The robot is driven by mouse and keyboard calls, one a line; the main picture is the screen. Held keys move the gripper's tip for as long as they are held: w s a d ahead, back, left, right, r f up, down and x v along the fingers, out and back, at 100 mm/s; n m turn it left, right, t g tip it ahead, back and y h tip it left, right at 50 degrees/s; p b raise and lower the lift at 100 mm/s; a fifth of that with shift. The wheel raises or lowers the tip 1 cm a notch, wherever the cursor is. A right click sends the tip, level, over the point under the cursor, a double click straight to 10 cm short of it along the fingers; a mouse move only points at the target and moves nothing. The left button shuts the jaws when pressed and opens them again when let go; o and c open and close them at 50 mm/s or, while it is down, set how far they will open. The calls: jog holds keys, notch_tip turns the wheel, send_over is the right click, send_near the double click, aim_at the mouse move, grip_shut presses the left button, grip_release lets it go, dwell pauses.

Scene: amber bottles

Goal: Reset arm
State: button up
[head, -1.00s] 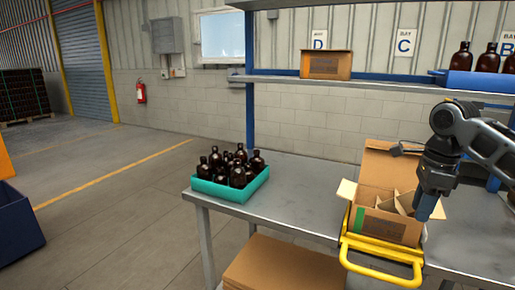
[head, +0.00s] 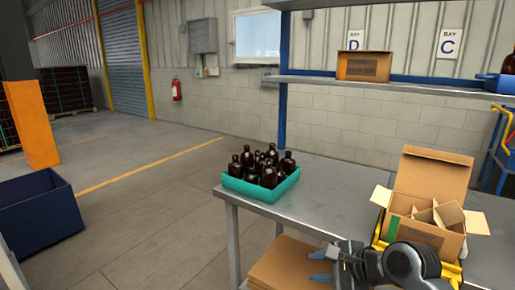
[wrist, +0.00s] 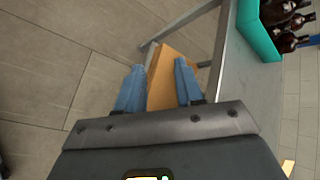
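My gripper (head: 322,268) is low at the front edge of the table, left of the open box, in the head view. In the wrist view my gripper (wrist: 158,85) has its two blue fingers spread apart with nothing between them. Beyond the fingers, lower down, is a cardboard box (wrist: 172,72) under the table. My arm comes in from the lower right of the head view and covers part of the yellow frame under the open box.
A teal crate (head: 237,188) of amber bottles stands on the metal table (head: 330,190). An open carton (head: 420,232) with dividers sits at the right. A flat carton (head: 285,262) lies below. A blue bin (head: 40,225) stands on the floor at left. Shelves (head: 400,85) rise behind.

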jog(key=s+a+f+n+t, duration=0.2)
jog(key=s+a+f+t, duration=0.3)
jog(key=s, duration=0.5)
jog(key=s+d+f+n+h, duration=0.2)
jog(key=s+h, duration=0.2)
jog(key=s, duration=1.2)
jog(key=s+d+r+n+h, duration=0.1)
jog(key=s+d+r+n, duration=0.2)
jog(key=s, duration=0.4)
jog(key=s+d+r+n+t+h, duration=0.1)
jog(key=s+d+r+n, duration=0.3)
jog(key=s, duration=0.3)
jog(key=s+d+r+n+t, duration=0.1)
jog(key=s+d+r+n, duration=0.2)
jog(key=s, duration=0.4)
jog(key=shift+s+d+r+n+h, duration=0.15)
jog(key=shift+s+r+n+h, duration=0.25)
jog(key=shift+r+n, duration=0.6)
jog(key=shift+f, duration=0.3)
grip_shut()
